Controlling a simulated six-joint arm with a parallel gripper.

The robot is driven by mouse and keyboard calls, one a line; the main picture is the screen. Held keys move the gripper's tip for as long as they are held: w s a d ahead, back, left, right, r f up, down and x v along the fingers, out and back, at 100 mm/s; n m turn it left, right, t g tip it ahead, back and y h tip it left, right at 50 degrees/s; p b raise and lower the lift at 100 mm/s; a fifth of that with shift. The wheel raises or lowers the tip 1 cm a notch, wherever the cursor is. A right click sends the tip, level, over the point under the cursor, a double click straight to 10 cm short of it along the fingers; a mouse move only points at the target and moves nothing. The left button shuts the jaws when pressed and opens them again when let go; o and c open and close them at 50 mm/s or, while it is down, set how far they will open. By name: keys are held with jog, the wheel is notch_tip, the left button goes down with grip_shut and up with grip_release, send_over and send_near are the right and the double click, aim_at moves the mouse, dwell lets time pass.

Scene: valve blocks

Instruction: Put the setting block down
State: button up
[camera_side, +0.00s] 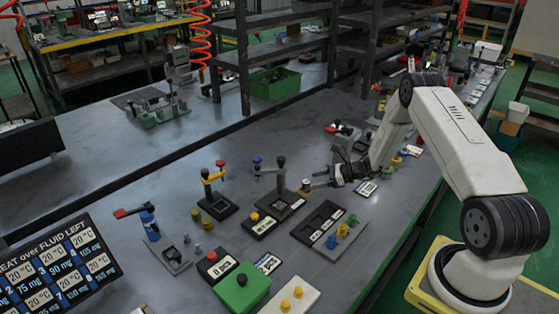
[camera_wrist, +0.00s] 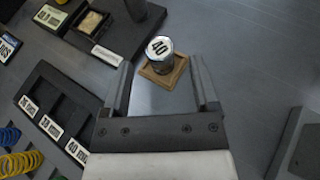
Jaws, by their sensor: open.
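The setting block is a short metal cylinder (camera_wrist: 160,62) with a white top marked 40. It stands upright on a small square wooden pad (camera_wrist: 148,76) on the bench; in the side view the pad and block (camera_side: 306,185) show small, just left of my gripper. My gripper (camera_wrist: 162,66) is open in the wrist view, with one finger on each side of the block's line. The block shows beyond and between the fingertips, with gaps on both sides. In the side view my gripper (camera_side: 318,184) is low over the bench, beside the pad.
A dark tray (camera_wrist: 84,104) with labelled compartments lies left in the wrist view, with coloured springs (camera_wrist: 20,163) beside it. A black fixture base (camera_wrist: 127,35) with a pale square insert is near the pad. Bare grey bench lies right of the pad.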

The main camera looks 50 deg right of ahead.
jog(key=v, duration=0.9)
jog(key=shift+s+d+r, duration=0.15)
jog(key=shift+s+d, duration=0.05)
jog(key=shift+s, duration=0.1)
jog(key=s+a+r+n+g+h, duration=0.2)
jog(key=s+a+r+n+g, duration=0.1)
jog(key=a+n, duration=0.6)
jog(key=s+a+r+n+g+h, duration=0.2)
jog(key=a+r+n, duration=0.4)
jog(key=a+n, duration=0.3)
jog(key=s+a+r+n+g+h, duration=0.3)
jog(key=s+a+n, duration=0.3)
jog(key=a+n, duration=0.3)
jog(key=shift+a+r+n+g, duration=0.3)
jog(key=shift+r+n, duration=0.55)
jog(key=shift+n, duration=0.25)
